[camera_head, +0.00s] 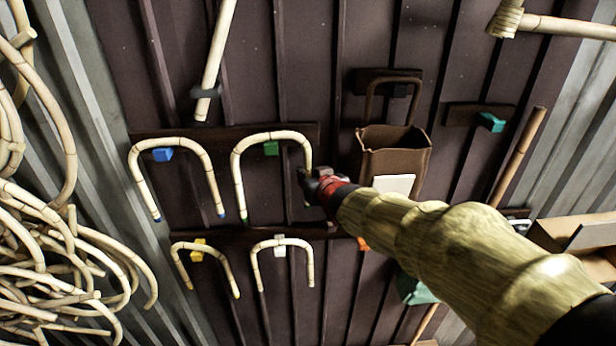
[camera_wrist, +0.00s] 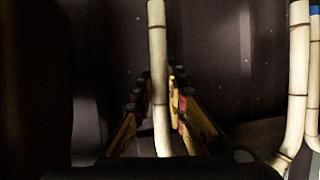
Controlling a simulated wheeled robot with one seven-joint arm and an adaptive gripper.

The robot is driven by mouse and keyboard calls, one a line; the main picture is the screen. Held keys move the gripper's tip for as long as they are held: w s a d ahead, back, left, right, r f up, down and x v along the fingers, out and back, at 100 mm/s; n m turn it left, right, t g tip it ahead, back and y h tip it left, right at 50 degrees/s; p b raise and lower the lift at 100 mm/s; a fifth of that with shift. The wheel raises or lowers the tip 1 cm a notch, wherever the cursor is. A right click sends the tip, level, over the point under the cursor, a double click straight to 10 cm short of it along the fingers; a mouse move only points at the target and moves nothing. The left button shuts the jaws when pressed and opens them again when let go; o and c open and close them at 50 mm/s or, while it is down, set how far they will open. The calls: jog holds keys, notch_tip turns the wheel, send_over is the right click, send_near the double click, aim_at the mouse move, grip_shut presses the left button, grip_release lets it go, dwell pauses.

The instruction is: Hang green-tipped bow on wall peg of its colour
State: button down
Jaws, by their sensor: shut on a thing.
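The green-tipped bow (camera_head: 238,180) is a pale rattan arch with its ends down, on the dark wall. Its arch passes just above the green peg (camera_head: 271,149); I cannot tell whether it rests on it. Its left end shows a green tip. My gripper (camera_head: 307,178) is shut on the lower right leg and hides that leg's end. In the wrist view, the held leg (camera_wrist: 157,45) runs upright between the two fingers of my gripper (camera_wrist: 156,97).
A blue-tipped bow hangs left at the blue peg (camera_head: 162,155). Smaller bows are below at the yellow peg (camera_head: 197,251) and white peg (camera_head: 280,247). A brown pouch (camera_head: 392,160) hangs right of my gripper. Coiled rattan (camera_head: 60,250) fills the left side.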

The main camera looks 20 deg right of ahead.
dwell(0.3)
jog(key=c, duration=1.8)
grip_release()
jog(key=shift+c, duration=0.2)
jog(key=shift+o, duration=0.6)
jog(key=shift+s, duration=0.1)
jog(key=v, duration=1.2)
jog(key=shift+s, duration=0.1)
jog(key=s+a+p, duration=0.1)
jog(key=s+p, duration=0.1)
jog(key=s, duration=0.6)
jog(key=shift+s+a, duration=0.3)
jog(key=shift+a, duration=0.1)
